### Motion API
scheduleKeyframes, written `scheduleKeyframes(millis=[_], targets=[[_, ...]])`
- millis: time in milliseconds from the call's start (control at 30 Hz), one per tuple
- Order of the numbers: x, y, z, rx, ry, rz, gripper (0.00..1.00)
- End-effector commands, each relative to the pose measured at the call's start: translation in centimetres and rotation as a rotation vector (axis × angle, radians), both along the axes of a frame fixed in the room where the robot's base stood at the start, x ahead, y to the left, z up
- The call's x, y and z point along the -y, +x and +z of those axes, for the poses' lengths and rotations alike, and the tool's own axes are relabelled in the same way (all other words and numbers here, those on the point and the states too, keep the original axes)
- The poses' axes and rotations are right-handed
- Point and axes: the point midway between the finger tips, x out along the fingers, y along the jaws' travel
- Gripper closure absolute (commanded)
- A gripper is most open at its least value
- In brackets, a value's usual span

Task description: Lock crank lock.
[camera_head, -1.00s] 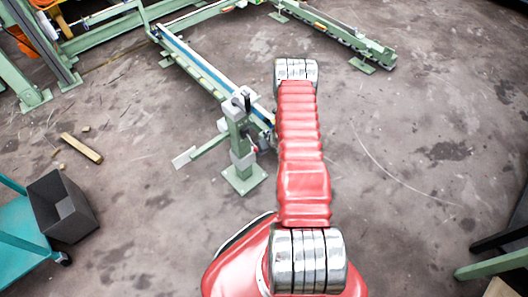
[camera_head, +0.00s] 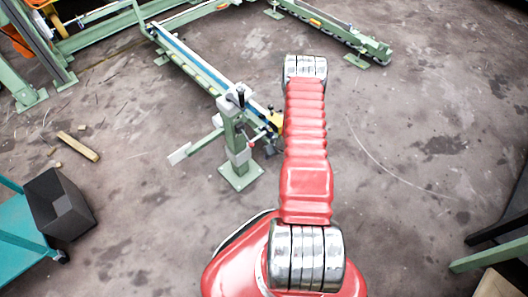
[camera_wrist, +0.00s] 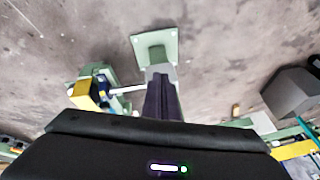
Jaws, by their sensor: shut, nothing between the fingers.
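A green post (camera_head: 233,135) with a square foot plate stands on the floor, left of my arm in the head view. A small black handle (camera_head: 238,97) sits at its top; I cannot tell surely whether it is the crank lock. In the wrist view the foot plate (camera_wrist: 155,46) shows at top centre. A pale rod (camera_wrist: 127,90) and a yellow block (camera_wrist: 86,95) lie left of the post. My gripper (camera_wrist: 161,80) shows as dark, closed fingers in front of the post. Contact with it cannot be told. In the head view my arm hides the gripper.
A long green rail (camera_head: 190,65) runs from the post to the back left. A dark bin (camera_head: 60,205) stands beside a teal cart (camera_head: 22,240) at lower left. A wooden piece (camera_head: 78,146) lies on the floor. The floor right of my arm is largely clear.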

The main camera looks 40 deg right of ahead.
Motion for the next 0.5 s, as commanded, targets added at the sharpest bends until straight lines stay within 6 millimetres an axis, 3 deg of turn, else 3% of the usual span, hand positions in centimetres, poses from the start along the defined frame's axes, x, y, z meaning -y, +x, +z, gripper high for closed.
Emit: scheduleKeyframes(millis=[200, 500], targets=[[0.2, -1.7, -0.3, -0.001, 0.0, 0.0, 1.0], [0.3, -2.1, -0.3, 0.0, 0.0, 0.001, 1.0]])
